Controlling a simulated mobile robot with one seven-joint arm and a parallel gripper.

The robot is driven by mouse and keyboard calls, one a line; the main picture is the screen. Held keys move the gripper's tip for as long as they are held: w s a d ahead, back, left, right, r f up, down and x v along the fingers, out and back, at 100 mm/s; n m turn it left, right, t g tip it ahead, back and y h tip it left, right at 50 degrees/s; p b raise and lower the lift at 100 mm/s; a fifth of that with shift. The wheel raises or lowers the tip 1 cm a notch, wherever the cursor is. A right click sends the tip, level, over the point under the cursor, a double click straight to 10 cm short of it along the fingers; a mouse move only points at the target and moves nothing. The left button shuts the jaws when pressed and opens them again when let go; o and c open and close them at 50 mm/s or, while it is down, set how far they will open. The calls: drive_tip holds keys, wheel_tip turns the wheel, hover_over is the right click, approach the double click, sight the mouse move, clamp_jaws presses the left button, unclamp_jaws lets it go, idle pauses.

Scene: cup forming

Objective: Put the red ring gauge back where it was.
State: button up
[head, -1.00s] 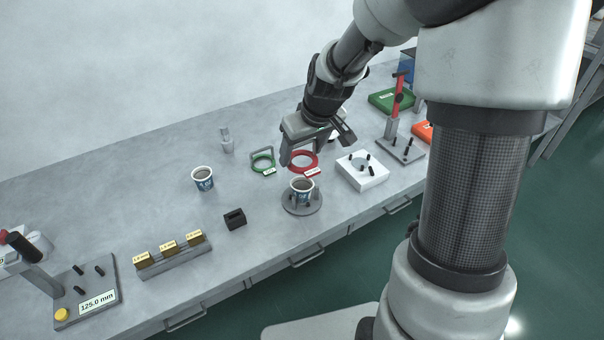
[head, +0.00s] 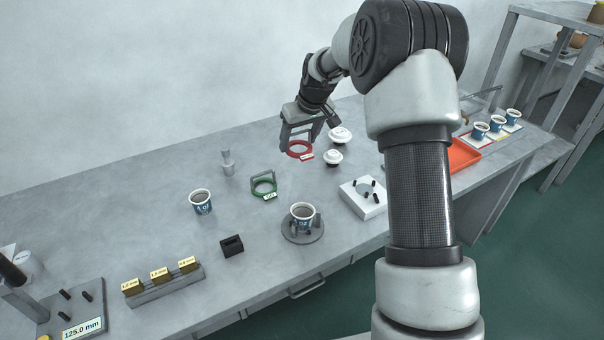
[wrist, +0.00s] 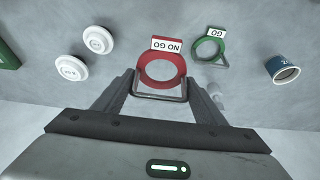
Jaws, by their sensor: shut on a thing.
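The red ring gauge (head: 292,155) hangs from my gripper (head: 299,135), which is shut on its wire-like handle. In the wrist view the red ring (wrist: 142,70) with its NO GO label lies just beyond my fingertips (wrist: 160,92). The ring looks about level, near the back of the bench. I cannot tell whether it touches the bench top. The green ring gauge (head: 263,194) with a GO label lies on the bench in front and to the left of it; it also shows in the wrist view (wrist: 205,52).
Two white lids (head: 333,157) lie close to the right of the red ring. A blue-and-white cup (head: 201,203) and a small grey metal piece (head: 227,165) stand left. Another cup (head: 302,215) sits on a round stand in front. A white block with pins (head: 358,200) is at right.

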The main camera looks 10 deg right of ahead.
hover_over(296, 169)
drive_tip(key=s, duration=0.1)
wheel_tip(296, 169, down, 2)
drive_tip(key=f, duration=0.3)
drive_tip(key=f+b, duration=0.1)
drive_tip(key=shift+s+d+f, duration=0.2)
drive_tip(key=shift+d+f, duration=0.05)
drive_tip(key=shift+f, duration=0.15)
drive_tip(key=shift+f+b, duration=0.3)
drive_tip(key=shift+f, duration=2)
drive_tip(key=shift+f, duration=0.15)
drive_tip(key=shift+f, duration=0.15)
drive_tip(key=o, duration=1.1)
